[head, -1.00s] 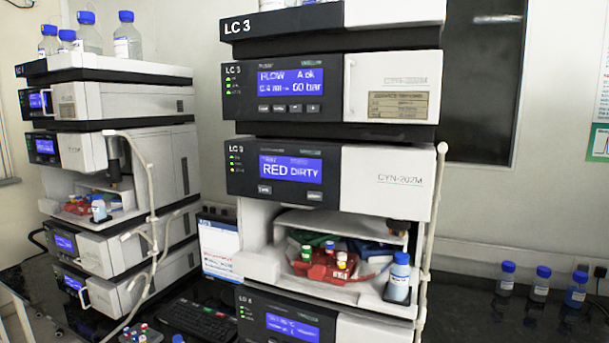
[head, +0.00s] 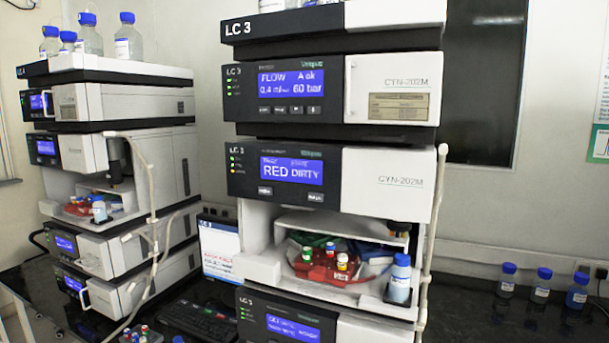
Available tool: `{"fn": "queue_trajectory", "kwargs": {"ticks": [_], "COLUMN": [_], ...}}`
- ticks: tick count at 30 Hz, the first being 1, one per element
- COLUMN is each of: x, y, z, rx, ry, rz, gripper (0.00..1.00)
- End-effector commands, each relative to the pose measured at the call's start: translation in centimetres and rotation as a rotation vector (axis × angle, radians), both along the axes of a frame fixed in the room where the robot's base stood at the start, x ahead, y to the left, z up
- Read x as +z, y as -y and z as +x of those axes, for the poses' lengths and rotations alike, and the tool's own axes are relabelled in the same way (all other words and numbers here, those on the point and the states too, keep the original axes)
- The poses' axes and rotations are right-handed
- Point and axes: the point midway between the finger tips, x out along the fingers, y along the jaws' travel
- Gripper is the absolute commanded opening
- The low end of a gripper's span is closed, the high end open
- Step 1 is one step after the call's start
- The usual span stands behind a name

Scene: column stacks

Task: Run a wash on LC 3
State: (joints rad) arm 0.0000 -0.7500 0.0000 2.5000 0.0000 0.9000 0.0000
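The LC 3 stack (head: 385,182) stands right of centre, labelled LC 3 on several modules. Its pump module display (head: 291,83) reads FLOW, A ok, 0.4 ml/min, 60 bar. The module below has a display (head: 291,170) reading RED DIRTY, with small buttons (head: 265,191) under it. Its open bay holds a red vial tray (head: 322,272) with several coloured-cap vials. A blue-capped bottle (head: 399,279) stands at the bay's right front. A lower module display (head: 293,327) is partly cut off by the picture edge. My gripper is not in view.
Another stack (head: 128,100) stands at the left with bottles on top. A screen (head: 219,250) and keyboard (head: 200,320) sit between the stacks. Blue-capped bottles (head: 541,286) stand on the dark bench at right. A pale tube (head: 432,230) runs down LC 3's right side.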

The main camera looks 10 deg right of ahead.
Motion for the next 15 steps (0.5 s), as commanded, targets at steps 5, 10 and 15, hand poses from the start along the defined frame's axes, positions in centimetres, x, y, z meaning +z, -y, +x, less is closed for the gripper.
{"fn": "queue_trajectory", "kwargs": {"ticks": [5, 10, 15], "x": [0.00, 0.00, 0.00], "y": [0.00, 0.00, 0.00], "z": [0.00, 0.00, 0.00], "rx": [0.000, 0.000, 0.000], "ry": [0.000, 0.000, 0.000], "rz": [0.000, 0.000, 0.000], "gripper": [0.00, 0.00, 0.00]}}
